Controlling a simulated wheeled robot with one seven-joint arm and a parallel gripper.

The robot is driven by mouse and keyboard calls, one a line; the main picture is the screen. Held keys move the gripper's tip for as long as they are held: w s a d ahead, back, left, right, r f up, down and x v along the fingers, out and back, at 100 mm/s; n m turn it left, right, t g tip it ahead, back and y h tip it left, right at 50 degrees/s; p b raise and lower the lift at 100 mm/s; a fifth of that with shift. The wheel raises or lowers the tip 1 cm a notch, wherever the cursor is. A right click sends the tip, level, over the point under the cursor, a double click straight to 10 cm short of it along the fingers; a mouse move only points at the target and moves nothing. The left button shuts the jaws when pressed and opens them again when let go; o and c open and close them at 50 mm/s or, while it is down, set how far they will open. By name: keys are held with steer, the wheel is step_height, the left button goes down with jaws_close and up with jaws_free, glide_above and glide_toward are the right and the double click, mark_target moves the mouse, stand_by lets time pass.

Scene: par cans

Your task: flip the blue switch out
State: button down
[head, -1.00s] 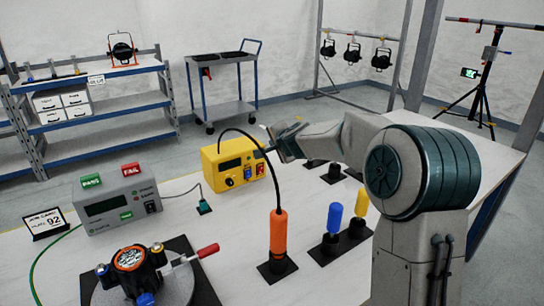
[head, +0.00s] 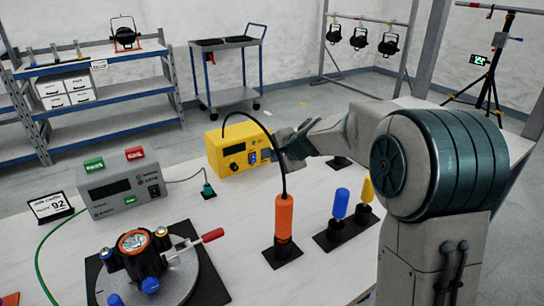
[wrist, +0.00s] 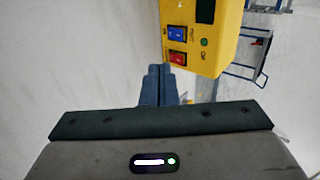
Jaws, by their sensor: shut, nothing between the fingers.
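The yellow box (head: 228,154) stands on the table with a small display and a knob on its front. My gripper (head: 274,153) is just right of the box in the head view. In the wrist view my gripper (wrist: 160,68) is shut and empty, its tips near the red switch and short of the blue one. Whether the tips touch the box cannot be told.
An orange tool (head: 284,220) with a black cable stands upright in front of my gripper. Blue (head: 341,203) and yellow (head: 367,188) handles stand to its right. A grey tester (head: 122,190) and a round fixture (head: 150,270) are on the left.

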mark_target(254, 157)
steer(key=x, duration=0.8)
steer(key=w+a, duration=0.1)
steer(key=w+p, duration=0.1)
steer(key=shift+w+a, duration=0.3)
steer(key=shift+a, duration=0.1)
steer(key=shift+w+a, duration=0.35)
steer(key=shift+w, duration=0.25)
steer(key=shift+r+p, duration=0.1)
steer(key=shift+p, duration=0.3)
